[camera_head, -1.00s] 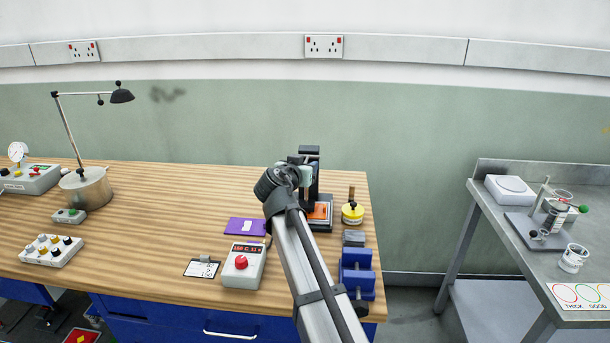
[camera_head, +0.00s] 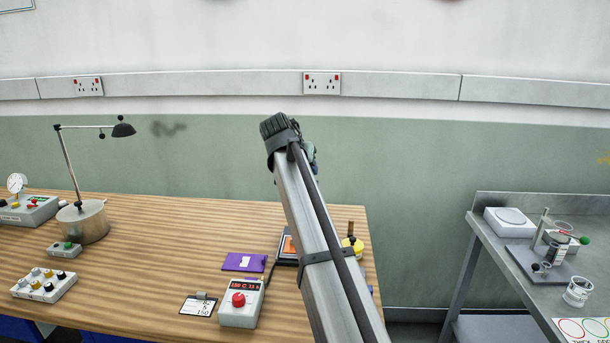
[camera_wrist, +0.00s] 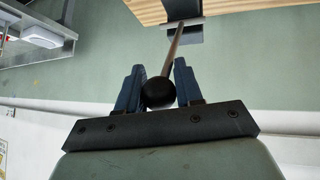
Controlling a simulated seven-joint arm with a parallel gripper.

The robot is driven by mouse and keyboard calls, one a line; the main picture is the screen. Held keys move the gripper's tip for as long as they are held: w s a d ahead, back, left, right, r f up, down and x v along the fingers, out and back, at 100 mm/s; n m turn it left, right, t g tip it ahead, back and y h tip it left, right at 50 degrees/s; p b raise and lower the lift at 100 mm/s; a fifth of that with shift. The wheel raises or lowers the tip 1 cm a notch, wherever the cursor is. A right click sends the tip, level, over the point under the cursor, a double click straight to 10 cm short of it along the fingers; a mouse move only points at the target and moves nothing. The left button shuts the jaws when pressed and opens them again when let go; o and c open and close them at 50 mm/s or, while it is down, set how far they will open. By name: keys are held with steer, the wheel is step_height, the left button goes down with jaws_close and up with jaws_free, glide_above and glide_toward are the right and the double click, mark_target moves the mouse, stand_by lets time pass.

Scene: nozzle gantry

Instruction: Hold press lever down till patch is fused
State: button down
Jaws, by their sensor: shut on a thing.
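In the wrist view my gripper (camera_wrist: 160,70) has its two blue fingers on either side of a black ball knob (camera_wrist: 158,95), shut on it. The knob ends a thin press lever (camera_wrist: 174,46) that runs away toward a grey part by the wooden bench. In the head view my arm covers the press column and lever. Only part of the press base with an orange pad (camera_head: 288,246) shows left of my arm. The patch cannot be made out. My gripper (camera_head: 311,155) is mostly hidden behind the wrist, high above the bench.
A control box (camera_head: 242,304) with a red knob and lit display stands at the bench front; its digits are hard to read. Beside it are a purple piece (camera_head: 243,262) and a card (camera_head: 199,305). A yellow-based pot (camera_head: 353,245) sits right of my arm.

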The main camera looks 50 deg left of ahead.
steer(key=shift+w+a+r, duration=0.2)
steer(key=shift+w+r, duration=0.05)
steer(key=shift+w, duration=0.2)
steer(key=c, duration=0.8)
jaws_free()
steer(key=shift+f, duration=0.1)
steer(key=shift+s, duration=0.1)
steer(key=v, duration=1.4)
steer(key=shift+f, duration=0.1)
